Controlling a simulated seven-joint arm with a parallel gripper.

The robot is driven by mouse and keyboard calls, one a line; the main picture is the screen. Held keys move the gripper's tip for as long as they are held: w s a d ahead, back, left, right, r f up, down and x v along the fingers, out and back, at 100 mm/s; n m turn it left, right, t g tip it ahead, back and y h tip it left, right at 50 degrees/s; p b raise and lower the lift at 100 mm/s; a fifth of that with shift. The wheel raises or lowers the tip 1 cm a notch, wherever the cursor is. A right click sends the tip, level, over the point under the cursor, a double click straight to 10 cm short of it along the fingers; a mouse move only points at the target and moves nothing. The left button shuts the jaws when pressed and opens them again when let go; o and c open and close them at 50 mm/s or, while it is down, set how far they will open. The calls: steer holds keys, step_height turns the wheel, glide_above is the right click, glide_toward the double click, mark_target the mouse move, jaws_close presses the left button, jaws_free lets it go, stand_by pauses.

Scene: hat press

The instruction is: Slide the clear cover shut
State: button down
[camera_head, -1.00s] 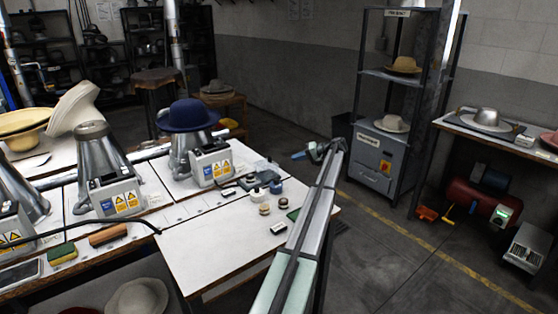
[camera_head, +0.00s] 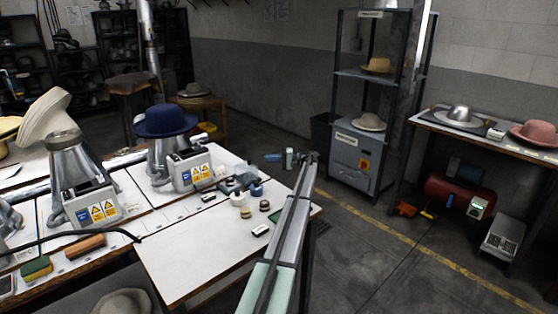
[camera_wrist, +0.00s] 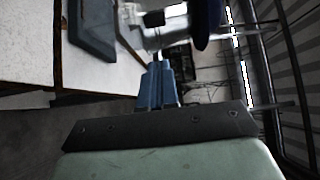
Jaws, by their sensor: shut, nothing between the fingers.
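I cannot clearly make out a clear cover in either view. Grey boxes with blue and yellow labels stand at the front of the metal hat forms, one (camera_head: 190,168) below the blue felt hat (camera_head: 165,121) and another (camera_head: 92,207) to its left. My gripper (camera_head: 270,158) is beyond the right end of the white bench (camera_head: 195,255), apart from the boxes and empty. In the wrist view my blue gripper fingers (camera_wrist: 158,82) are together, with pale bench and a blurred shiny metal part beyond them.
Small pots and jars (camera_head: 239,199) and a dark tool cluster (camera_head: 236,183) sit on the bench's right part. A black cable (camera_head: 110,232) crosses the bench's left part. A shelf rack (camera_head: 375,100) stands behind my gripper. The floor between bench and rack is open.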

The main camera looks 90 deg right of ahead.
mark_target(250, 167)
steer(key=w, duration=0.1)
steer(key=w+a, duration=0.1)
steer(key=w, duration=0.1)
steer(key=w+a, duration=0.1)
steer(key=shift+w, duration=0.2)
steer(key=shift+w+a, duration=0.45)
steer(key=w+a, duration=0.6)
steer(key=a, duration=0.1)
steer(key=shift+w, duration=0.35)
steer(key=shift+w+d, duration=0.1)
steer(key=s+d, duration=0.3)
steer(key=shift+s+d, duration=0.15)
steer(key=shift+d, duration=0.1)
steer(key=s, duration=1)
steer(key=shift+a, duration=0.2)
